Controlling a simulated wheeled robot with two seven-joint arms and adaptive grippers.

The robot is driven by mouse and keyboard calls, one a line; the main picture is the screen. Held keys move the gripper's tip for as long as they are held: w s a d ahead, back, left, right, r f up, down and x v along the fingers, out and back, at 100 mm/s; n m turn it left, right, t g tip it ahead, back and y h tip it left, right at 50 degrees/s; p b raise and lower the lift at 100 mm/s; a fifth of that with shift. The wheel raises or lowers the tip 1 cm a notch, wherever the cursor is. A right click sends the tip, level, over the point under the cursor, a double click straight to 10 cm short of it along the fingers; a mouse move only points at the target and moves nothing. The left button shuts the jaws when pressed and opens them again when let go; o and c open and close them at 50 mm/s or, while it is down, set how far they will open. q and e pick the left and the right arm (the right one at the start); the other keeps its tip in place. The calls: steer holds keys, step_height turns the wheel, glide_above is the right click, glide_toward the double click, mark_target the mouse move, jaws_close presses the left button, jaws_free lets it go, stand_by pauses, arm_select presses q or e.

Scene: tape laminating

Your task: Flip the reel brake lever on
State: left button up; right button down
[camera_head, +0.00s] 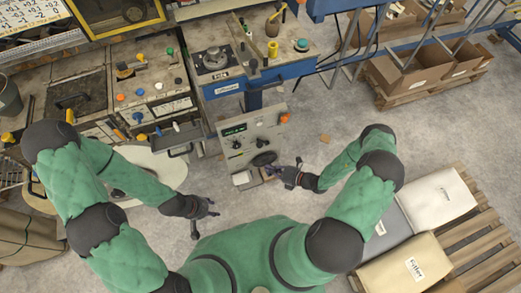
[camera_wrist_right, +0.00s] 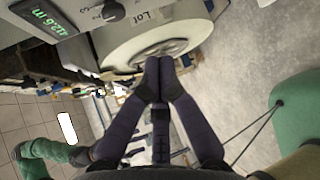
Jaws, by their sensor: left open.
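A light control cabinet (camera_head: 255,135) with a green display and dark knobs stands ahead of me in the head view. A dark oval part (camera_head: 264,158) sits low on its front. I cannot tell which control is the reel brake lever. My right gripper (camera_head: 280,171) is just below and right of the dark part; whether they touch is unclear. In the right wrist view its two fingers (camera_wrist_right: 160,65) are together with nothing seen between them, in front of a large pale disc (camera_wrist_right: 150,45). My left gripper (camera_head: 212,207) is open and empty over the floor.
A workbench (camera_head: 150,95) with several knobs and a blue-framed table (camera_head: 260,75) stand at the back. A large pale round plate (camera_head: 160,168) is partly behind my left arm. Sacks (camera_head: 437,197) lie on a pallet at the right.

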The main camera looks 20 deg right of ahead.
steer(key=shift+w+d+m+t, duration=0.3)
steer(key=shift+d+m+t, duration=0.1)
steer(key=shift+d, duration=0.1)
steer(key=w+a+f+b, duration=0.1)
steer(key=w+a+b, duration=0.1)
steer(key=w, duration=0.6)
steer(key=shift+w+a+f, duration=0.2)
steer(key=shift+w+a, duration=0.15)
steer(key=shift+a, duration=0.25)
